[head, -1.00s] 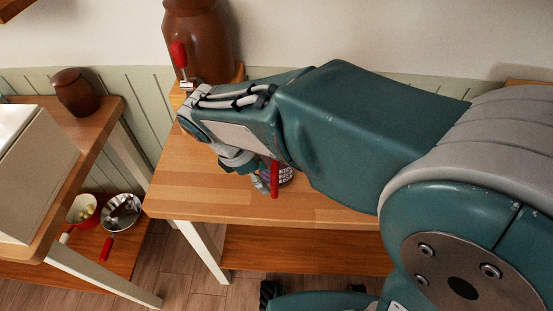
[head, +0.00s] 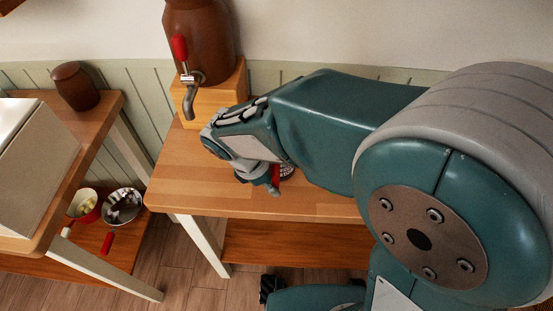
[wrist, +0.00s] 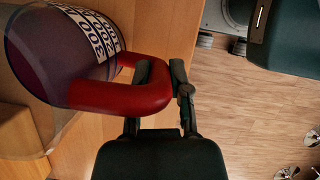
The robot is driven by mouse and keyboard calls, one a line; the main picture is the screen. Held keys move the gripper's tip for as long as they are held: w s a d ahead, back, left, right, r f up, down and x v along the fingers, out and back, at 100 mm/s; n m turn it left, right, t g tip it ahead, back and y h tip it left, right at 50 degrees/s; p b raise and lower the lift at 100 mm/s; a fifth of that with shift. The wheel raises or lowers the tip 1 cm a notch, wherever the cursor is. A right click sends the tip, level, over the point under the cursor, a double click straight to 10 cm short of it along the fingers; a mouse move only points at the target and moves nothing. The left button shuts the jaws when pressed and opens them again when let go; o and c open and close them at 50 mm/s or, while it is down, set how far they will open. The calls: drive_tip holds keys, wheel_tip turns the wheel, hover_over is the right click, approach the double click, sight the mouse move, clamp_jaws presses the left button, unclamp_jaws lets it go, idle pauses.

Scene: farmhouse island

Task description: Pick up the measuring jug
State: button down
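The measuring jug is see-through with dark red contents, a white number scale and a red handle. It fills the upper left of the wrist view (wrist: 85,52). In the head view only a small part of the jug (head: 287,171) shows beside my gripper (head: 264,186), above the wooden tabletop (head: 185,180). In the wrist view my gripper (wrist: 161,72) has one finger inside the handle loop and the other outside it. The fingers sit close against the handle, with no clear gap. Whether the jug touches the table is hidden.
A brown dispenser (head: 205,45) with a red-handled tap stands on a wooden block (head: 228,93) behind my gripper. A side table at left holds a brown pot (head: 76,87). Pans (head: 122,206) lie on its lower shelf. The tabletop's left front is clear.

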drive_tip(key=shift+r, duration=0.1)
drive_tip(key=shift+r, duration=0.3)
wheel_tip(320, 180, up, 3)
drive_tip(key=shift+f, duration=0.1)
drive_tip(key=s+d+r, duration=0.7)
drive_tip(key=s+r, duration=0.2)
drive_tip(key=s, duration=0.3)
drive_tip(key=shift+r, duration=0.25)
drive_tip(key=w+a+r+m+g+y, duration=0.1)
drive_tip(key=w+r+m+g+y, duration=0.1)
drive_tip(key=w+m, duration=0.9)
drive_tip(key=w+a+r+m+g+y, duration=0.2)
drive_tip(key=w+r+m+y, duration=0.2)
drive_tip(key=w+r+m, duration=0.3)
drive_tip(key=w+m, duration=0.4)
drive_tip(key=w, duration=0.4)
drive_tip(key=shift+g, duration=0.4)
